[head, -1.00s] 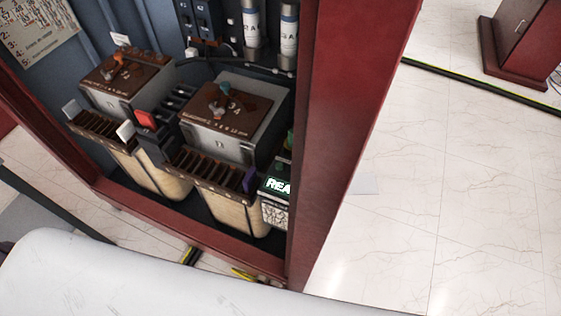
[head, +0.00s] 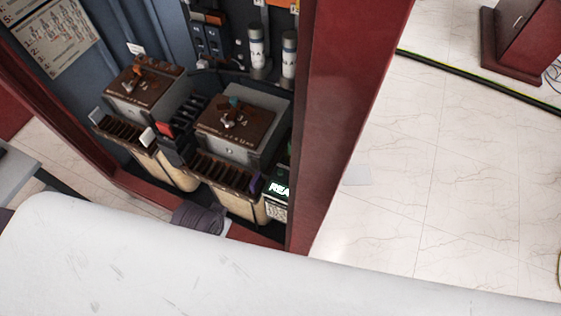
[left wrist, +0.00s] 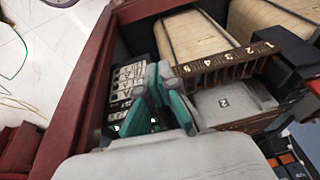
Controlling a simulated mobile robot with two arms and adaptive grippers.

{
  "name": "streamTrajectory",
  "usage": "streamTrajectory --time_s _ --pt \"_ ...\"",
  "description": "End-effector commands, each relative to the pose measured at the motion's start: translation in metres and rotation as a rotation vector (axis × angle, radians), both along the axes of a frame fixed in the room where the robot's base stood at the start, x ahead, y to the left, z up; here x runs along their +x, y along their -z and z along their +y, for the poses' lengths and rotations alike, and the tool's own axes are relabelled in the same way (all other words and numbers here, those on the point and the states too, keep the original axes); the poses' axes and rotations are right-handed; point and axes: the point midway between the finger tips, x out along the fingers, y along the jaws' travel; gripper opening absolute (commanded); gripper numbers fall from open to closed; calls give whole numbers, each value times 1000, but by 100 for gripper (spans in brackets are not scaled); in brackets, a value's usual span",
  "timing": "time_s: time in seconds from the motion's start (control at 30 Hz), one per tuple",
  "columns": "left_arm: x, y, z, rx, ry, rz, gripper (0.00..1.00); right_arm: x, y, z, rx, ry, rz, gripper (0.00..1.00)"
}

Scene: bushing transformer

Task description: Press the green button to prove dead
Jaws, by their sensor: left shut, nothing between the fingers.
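A small box with a lit sign reading "REA" (head: 279,188) sits at the cabinet's lower right, partly cut off by the red cabinet edge. I cannot make out the green button itself. In the left wrist view my left gripper (left wrist: 163,90) is shut and empty, its teal-padded fingers together. It is in front of a dark panel with white labels (left wrist: 128,85), beside the numbered terminal strip. A green glow (left wrist: 116,127) shows left of the fingers, partly hidden by my gripper. I cannot tell whether the fingertips touch the panel. My right gripper is in neither view.
Two brown-topped transformers (head: 238,122) with slatted strips stand in the cabinet. The red cabinet post (head: 345,110) rises right of the box. White cylinders (head: 258,45) stand behind. Open tiled floor (head: 450,190) lies to the right.

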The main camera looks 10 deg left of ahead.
Motion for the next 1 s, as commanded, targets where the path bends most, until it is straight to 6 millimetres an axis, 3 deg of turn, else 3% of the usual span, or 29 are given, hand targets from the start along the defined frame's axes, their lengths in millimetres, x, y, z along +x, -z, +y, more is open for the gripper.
streamTrajectory --time_s 0.03,0.1,0.17,0.3,0.4,0.53,0.63,0.73,0.83,0.9,1.0 --pt "8 -42 4 20 3 -46 0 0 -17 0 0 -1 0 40" --pt "24 -79 12 71 11 -127 0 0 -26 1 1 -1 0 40" --pt "45 -107 21 132 23 -224 0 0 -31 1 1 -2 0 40" --pt "106 -161 39 316 90 -504 0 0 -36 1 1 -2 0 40" --pt "151 -201 39 472 191 -730 0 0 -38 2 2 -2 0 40" --pt "203 -253 12 698 431 -1040 0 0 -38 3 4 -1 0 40" --pt "228 -279 -33 876 721 -1263 0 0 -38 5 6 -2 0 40" --pt "237 -278 -87 1025 1085 -1421 0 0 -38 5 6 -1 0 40" --pt "234 -245 -130 1129 1513 -1484 0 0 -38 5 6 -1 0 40" --pt "228 -208 -145 1166 1830 -1459 0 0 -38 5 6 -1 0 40" --pt "220 -156 -143 1167 2204 -1348 0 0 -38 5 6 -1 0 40"
